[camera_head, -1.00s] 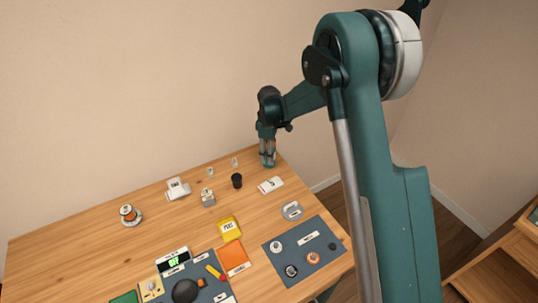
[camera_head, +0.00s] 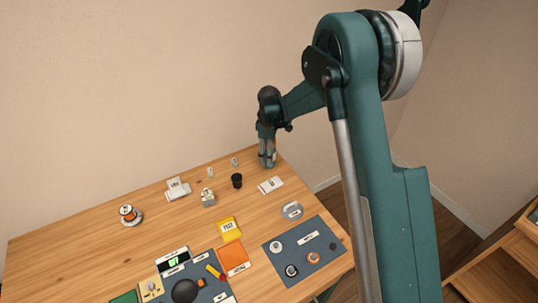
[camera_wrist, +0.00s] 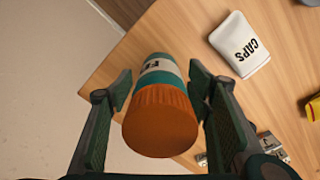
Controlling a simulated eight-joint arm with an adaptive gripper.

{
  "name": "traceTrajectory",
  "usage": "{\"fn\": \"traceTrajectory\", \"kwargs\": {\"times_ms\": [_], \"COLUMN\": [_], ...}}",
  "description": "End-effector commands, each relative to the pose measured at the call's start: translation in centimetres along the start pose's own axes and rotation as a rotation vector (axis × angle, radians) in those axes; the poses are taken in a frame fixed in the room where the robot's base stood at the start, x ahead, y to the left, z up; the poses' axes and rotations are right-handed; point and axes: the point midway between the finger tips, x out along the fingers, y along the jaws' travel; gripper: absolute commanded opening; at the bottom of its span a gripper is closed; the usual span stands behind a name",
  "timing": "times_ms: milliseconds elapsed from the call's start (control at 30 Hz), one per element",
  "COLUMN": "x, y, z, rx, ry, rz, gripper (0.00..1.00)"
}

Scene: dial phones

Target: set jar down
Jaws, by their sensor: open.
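The jar (camera_wrist: 160,112) shows in the wrist view with a ribbed orange cap, a teal body and a white label with dark lettering partly in sight. It stands at the table's edge, between the two fingers of my gripper (camera_wrist: 158,88). The fingers are open, one on each side of the jar, with narrow gaps beside it. The jar's base is hidden in the wrist view.
A white item marked CAPS (camera_wrist: 240,45) lies near the jar; it also shows in the head view (camera_head: 271,185). A black cup (camera_head: 237,181) and small metal pieces (camera_wrist: 271,146) stand nearby. A grey mat (camera_head: 290,265) with round parts lies in front. The table (camera_head: 90,255) has bare wood at left.

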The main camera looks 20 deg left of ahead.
Motion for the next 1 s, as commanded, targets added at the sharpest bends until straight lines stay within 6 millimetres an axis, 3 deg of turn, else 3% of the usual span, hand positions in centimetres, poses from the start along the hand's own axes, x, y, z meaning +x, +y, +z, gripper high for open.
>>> {"fn": "traceTrajectory", "kwargs": {"times_ms": [267, 700, 1000], "x": [-2.3, -9.2, -11.9], "y": [0.0, 0.0, 0.0], "z": [0.0, 0.0, 0.0], "rx": [0.000, 0.000, 0.000], "ry": [0.000, 0.000, 0.000], "rz": [0.000, 0.000, 0.000], "gripper": [0.50, 0.50, 0.50]}}
